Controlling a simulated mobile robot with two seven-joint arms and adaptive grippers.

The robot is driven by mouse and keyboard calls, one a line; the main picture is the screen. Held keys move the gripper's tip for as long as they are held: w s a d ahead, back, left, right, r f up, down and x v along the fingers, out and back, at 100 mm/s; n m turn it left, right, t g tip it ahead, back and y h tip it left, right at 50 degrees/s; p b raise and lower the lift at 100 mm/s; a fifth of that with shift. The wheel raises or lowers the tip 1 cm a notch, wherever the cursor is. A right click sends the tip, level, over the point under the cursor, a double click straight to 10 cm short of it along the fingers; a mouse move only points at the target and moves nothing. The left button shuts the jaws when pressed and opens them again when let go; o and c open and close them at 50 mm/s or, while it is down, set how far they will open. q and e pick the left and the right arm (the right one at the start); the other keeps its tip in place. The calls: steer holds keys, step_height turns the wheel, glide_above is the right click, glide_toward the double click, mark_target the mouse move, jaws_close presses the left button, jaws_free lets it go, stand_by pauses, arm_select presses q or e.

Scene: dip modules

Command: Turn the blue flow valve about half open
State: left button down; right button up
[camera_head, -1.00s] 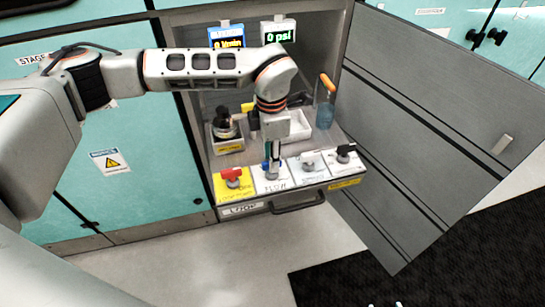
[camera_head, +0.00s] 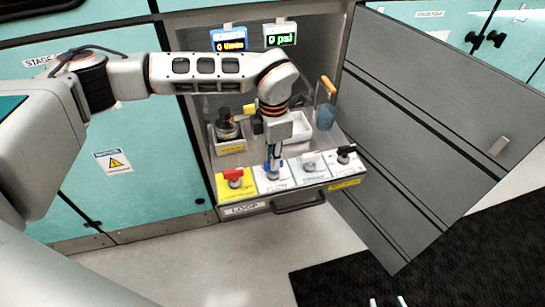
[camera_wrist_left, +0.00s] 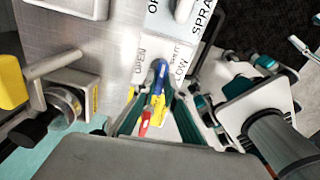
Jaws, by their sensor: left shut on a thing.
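The blue flow valve (camera_head: 279,163) sits on the white FLOW plate, second from the left on the front panel. My left gripper (camera_head: 273,162) points down over it, shut on its blue handle and hiding part of it. In the left wrist view the blue handle (camera_wrist_left: 160,72) shows between the teal fingers, near the OPEN and SHUT lettering. The handle's exact angle is hard to tell. The flow display (camera_head: 229,38) seems to read 0, and the pressure display (camera_head: 280,34) reads 0 psi. My right gripper (camera_head: 388,302) shows only its two separate fingertips at the bottom edge.
A red valve (camera_head: 233,175) on a yellow plate is close on the left. A white-grey valve (camera_head: 309,161) and a black valve (camera_head: 344,152) are on the right. An open grey door (camera_head: 430,120) bounds the right.

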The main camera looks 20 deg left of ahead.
arm_select(q)
steer(key=shift+r+n+p, duration=0.35)
steer(key=shift+n+p, duration=0.35)
steer(key=shift+p, duration=0.05)
steer(key=shift+n+p, duration=0.8)
steer(key=shift+n, duration=0.1)
steer(key=n+p, duration=0.2)
steer(key=n, duration=0.1)
steer(key=shift+f+p, duration=0.1)
steer(key=shift+p, duration=0.2)
steer(key=shift+f+n+p, duration=0.15)
steer(key=shift+n+p, duration=0.5)
steer(key=shift+n, duration=0.55)
steer(key=shift+f+n, duration=0.1)
steer(key=shift+n, duration=0.2)
arm_select(e)
step_height(320, 180, up, 6)
steer(key=a, duration=0.1)
steer(key=shift+s+a+y, duration=0.2)
steer(key=shift+a+y, duration=0.05)
steer(key=shift+y, duration=0.05)
arm_select(q)
steer(key=c, duration=2.1)
jaws_free()
arm_select(e)
steer(key=shift+f, duration=0.1)
